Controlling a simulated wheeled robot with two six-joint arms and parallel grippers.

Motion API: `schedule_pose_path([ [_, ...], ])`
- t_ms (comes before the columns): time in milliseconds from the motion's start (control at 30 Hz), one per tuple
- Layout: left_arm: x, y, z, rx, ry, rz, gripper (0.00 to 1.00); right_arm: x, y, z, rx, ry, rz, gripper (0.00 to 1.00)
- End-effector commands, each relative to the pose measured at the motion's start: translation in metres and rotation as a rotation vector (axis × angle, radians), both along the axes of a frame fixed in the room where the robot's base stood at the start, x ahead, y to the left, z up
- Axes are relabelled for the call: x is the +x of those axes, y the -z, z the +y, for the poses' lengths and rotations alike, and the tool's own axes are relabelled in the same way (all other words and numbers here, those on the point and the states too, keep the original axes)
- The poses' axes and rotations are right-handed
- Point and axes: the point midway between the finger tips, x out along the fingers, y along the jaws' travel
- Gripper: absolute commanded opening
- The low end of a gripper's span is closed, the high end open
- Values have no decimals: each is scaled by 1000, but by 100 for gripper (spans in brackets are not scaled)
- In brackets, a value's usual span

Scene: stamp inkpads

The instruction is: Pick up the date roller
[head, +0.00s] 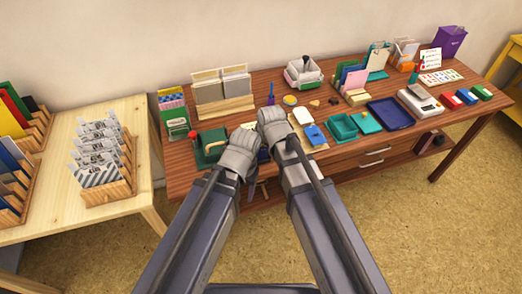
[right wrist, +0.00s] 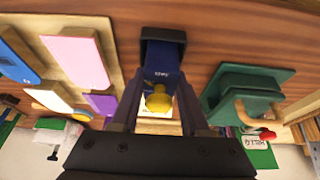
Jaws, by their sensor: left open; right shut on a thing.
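The date roller (right wrist: 162,72) is a blue body with a yellow knob, standing between the fingers of my right gripper (right wrist: 158,98). Its far end meets a dark block-like part near the wooden table top. My right gripper is shut on it. In the head view the right gripper (head: 272,120) is over the front middle of the brown table, and its own body hides the roller. My left gripper (head: 240,150) is open, close beside the right one at the table's front edge. Its fingertips are mostly hidden by its own wrist.
A green piece with a wooden handle (right wrist: 240,95) stands to the right of the roller in the wrist view. Teal trays (head: 342,127) and a navy tray (head: 390,113) crowd the brown table's right half.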

Motion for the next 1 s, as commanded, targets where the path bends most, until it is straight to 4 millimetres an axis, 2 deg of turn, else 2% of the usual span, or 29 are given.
schedule_pose_path([
  [367, 0, -1, 0, 0, 0, 0, 63, 0, -1, 0, 0, 0, 0, 0],
  [567, 0, -12, 0, 0, 0, 0, 63, 0, -12, 0, 0, 0, 0, 0],
  [767, 0, -36, 0, 0, 0, 0, 63, 0, -36, 0, 0, 0, 0, 0],
  [1000, 0, -74, 0, 0, -1, 0, 63, 0, -75, 0, 0, 0, 0, 0],
])
